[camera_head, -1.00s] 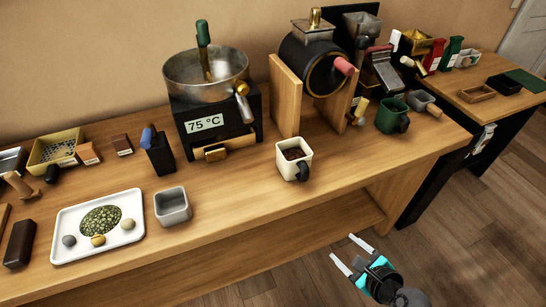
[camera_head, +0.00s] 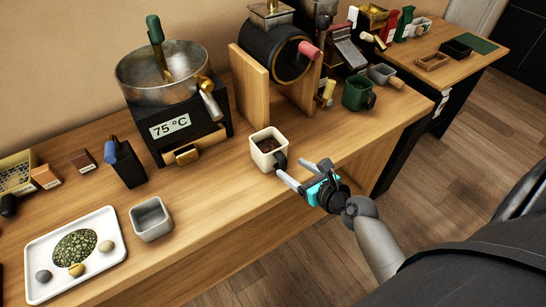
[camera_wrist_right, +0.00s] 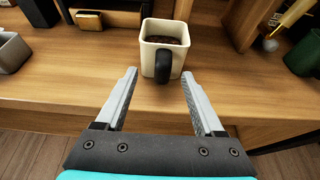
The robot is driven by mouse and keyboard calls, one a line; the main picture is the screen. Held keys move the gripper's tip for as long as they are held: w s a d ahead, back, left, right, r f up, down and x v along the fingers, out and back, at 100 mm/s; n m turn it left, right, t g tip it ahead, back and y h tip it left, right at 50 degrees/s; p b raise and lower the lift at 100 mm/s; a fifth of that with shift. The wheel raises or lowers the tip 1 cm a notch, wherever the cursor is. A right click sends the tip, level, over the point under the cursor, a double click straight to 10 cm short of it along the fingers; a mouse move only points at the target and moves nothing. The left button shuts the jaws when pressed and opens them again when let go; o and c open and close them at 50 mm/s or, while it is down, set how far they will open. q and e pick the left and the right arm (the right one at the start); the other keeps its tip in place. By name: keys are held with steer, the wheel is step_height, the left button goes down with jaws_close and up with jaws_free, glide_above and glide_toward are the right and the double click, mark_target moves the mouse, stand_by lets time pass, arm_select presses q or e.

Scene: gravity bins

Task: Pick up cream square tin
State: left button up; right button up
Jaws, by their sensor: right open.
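The cream square tin (camera_head: 268,146) stands upright on the wooden bench near its front edge, with a dark handle on its side and dark brown contents inside. It also shows in the right wrist view (camera_wrist_right: 150,52), its black handle facing the gripper. My right gripper (camera_head: 302,173) is open and empty, just in front of the tin at the bench edge. In the right wrist view the two fingers (camera_wrist_right: 158,80) point at the tin, one to each side of the handle, and do not appear to touch it. My left gripper is not in view.
A grey square tin (camera_head: 151,220) and a white tray (camera_head: 42,254) with stones are to the left. A 75 °C roaster (camera_head: 170,100) and a drum machine (camera_head: 275,55) stand behind. A green mug (camera_head: 357,93) is to the right. Bare wood surrounds the cream tin.

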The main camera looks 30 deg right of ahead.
mark_target(285, 162)
steer(key=shift+x, duration=0.85)
steer(key=x, duration=0.1)
steer(key=b+x, duration=0.1)
steer(key=x, duration=0.3)
steer(key=shift+d+b, duration=0.3)
steer(key=shift+d, duration=0.05)
steer(key=shift+s, duration=0.1)
jaws_close()
stand_by(0.4)
